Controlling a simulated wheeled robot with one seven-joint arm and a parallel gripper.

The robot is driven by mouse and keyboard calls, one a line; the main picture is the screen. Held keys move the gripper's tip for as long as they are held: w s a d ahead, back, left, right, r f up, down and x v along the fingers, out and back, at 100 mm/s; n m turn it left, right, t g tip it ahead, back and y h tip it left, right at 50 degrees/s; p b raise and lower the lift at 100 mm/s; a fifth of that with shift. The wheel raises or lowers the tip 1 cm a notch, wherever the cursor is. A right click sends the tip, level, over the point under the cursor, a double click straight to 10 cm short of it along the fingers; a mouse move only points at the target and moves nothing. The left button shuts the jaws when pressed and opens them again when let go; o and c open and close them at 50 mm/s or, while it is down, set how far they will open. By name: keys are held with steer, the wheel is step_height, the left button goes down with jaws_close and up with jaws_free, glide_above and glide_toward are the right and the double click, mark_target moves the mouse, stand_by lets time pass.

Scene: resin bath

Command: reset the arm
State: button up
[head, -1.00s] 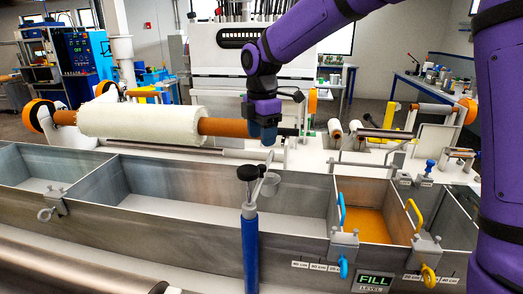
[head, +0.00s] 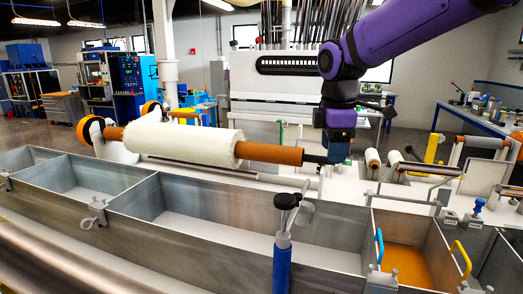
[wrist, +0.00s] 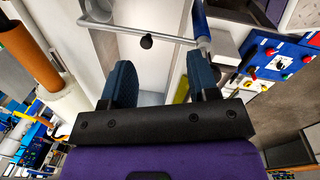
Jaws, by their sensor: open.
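My purple arm reaches in from the upper right in the head view. My gripper (head: 327,160) points down near the right end of the brown roller core, above the far side of the metal bath (head: 200,237). In the wrist view, my gripper (wrist: 160,75) shows two dark blue fingers set well apart with nothing between them. From the head view I cannot tell whether the gripper touches the roller core.
A white fabric roll (head: 185,142) on a brown core lies behind the bath. A blue post with a black knob (head: 287,201) stands in front. Two dividers with blue (head: 379,246) and yellow (head: 461,258) handles flank an orange-floored compartment (head: 405,262). Smaller rolls lie at right.

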steer(key=s+d+m+t, duration=0.2)
steer(key=s+d+m, duration=0.5)
steer(key=s, duration=0.5)
steer(key=s+d+m+t, duration=0.2)
steer(key=s+d+m, duration=0.4)
steer(key=s+m, duration=0.4)
steer(key=shift+s+d, duration=0.4)
steer(key=shift+s, duration=0.6)
steer(key=shift+f, duration=0.1)
